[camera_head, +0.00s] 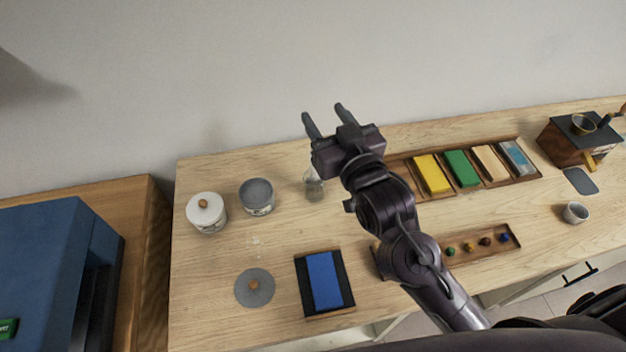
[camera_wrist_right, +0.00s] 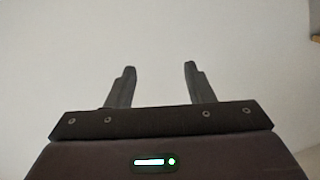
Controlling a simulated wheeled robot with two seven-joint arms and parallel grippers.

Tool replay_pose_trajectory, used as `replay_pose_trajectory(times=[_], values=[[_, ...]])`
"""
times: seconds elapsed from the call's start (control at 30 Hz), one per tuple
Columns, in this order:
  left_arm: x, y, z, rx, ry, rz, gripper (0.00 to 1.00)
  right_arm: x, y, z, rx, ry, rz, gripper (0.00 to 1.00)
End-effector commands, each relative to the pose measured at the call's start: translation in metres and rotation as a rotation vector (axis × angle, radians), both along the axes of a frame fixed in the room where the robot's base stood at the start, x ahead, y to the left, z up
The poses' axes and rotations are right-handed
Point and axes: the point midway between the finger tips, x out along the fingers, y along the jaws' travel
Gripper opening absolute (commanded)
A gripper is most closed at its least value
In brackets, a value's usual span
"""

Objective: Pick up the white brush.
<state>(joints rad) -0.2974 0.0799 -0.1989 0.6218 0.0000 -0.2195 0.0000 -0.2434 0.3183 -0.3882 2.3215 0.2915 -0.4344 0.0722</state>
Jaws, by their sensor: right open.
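I cannot clearly make out a white brush in either view. A small pale, glassy item (camera_head: 314,187) stands on the table just below my right gripper in the head view, partly hidden by it; I cannot tell what it is. My right gripper (camera_head: 323,110) is raised over the back of the table with its fingers pointing toward the wall. Its two fingers also show in the right wrist view (camera_wrist_right: 160,70), apart and with only bare wall between them. My left gripper is not in view.
The wooden table (camera_head: 215,265) holds a white lidded jar (camera_head: 206,213), a grey-topped jar (camera_head: 257,197), a grey disc (camera_head: 255,288), a blue block on a dark tray (camera_head: 341,307), a tray of coloured blocks (camera_head: 462,170), a grinder (camera_head: 565,145) and a small cup (camera_head: 575,213).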

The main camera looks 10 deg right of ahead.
Motion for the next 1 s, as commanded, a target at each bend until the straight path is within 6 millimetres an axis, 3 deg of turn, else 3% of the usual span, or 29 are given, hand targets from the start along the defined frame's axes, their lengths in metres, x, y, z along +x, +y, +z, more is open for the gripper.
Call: replay_pose_trajectory(times=[0.03,0.23,0.5,0.6,0.77,1.0], values=[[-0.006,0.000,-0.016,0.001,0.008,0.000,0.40,0.000,0.000,-0.015,0.000,0.000,0.000,0.48],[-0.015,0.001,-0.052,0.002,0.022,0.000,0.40,0.000,0.000,-0.051,0.000,0.001,0.000,0.48],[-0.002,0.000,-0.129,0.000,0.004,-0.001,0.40,0.000,0.000,-0.128,0.000,0.000,0.000,0.48],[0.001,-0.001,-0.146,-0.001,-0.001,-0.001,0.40,0.000,0.000,-0.146,0.000,0.000,0.000,0.48],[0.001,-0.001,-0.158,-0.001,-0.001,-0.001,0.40,0.000,0.000,-0.158,0.000,0.000,0.000,0.48],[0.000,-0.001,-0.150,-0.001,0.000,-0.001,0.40,0.019,0.003,-0.155,-0.001,-0.001,-0.001,0.48]])
